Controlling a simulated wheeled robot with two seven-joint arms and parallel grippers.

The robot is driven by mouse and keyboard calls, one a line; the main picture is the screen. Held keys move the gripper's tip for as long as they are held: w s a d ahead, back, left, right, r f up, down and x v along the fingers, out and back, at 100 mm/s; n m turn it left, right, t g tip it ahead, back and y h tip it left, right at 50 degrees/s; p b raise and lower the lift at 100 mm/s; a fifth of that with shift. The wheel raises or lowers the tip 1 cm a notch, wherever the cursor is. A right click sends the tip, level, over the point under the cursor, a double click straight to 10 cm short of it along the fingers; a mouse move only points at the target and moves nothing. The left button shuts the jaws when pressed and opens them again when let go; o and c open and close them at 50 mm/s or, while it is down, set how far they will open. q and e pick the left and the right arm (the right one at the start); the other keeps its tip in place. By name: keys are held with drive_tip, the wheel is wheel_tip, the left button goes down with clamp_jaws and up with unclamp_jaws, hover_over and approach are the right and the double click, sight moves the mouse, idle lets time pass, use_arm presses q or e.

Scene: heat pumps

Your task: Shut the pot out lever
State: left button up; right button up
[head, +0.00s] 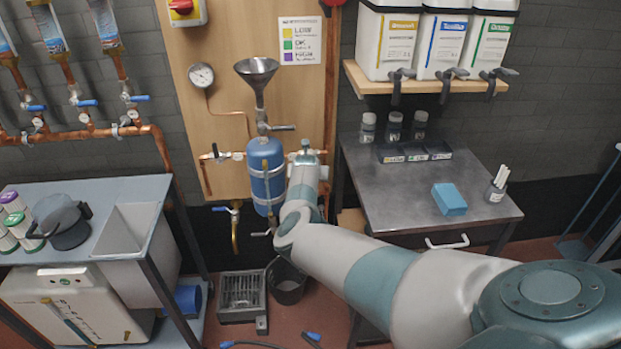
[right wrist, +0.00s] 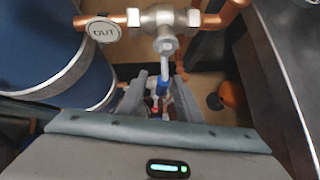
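The blue pot (head: 265,172) hangs on the wooden panel under a funnel; it also shows at the left of the right wrist view (right wrist: 60,60). A round OUT tag (right wrist: 103,30) hangs on the copper pipe beside the pot. The out valve (right wrist: 165,22) sits on that pipe, and its lever with a blue grip (right wrist: 162,87) runs away from the pipe. My right gripper (right wrist: 160,97) is open, with one finger on each side of the lever; I cannot tell whether either touches it. In the head view my right arm hides the gripper and lever. My left gripper is not in view.
A metal table (head: 430,190) with a blue block (head: 449,199) stands close to the right of my arm. A sink bench (head: 90,215) stands at left. A black bucket (head: 287,280) and a floor grate (head: 242,296) lie below the pot.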

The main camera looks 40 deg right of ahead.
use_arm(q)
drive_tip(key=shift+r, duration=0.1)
use_arm(e)
drive_tip(key=shift+r, duration=0.1)
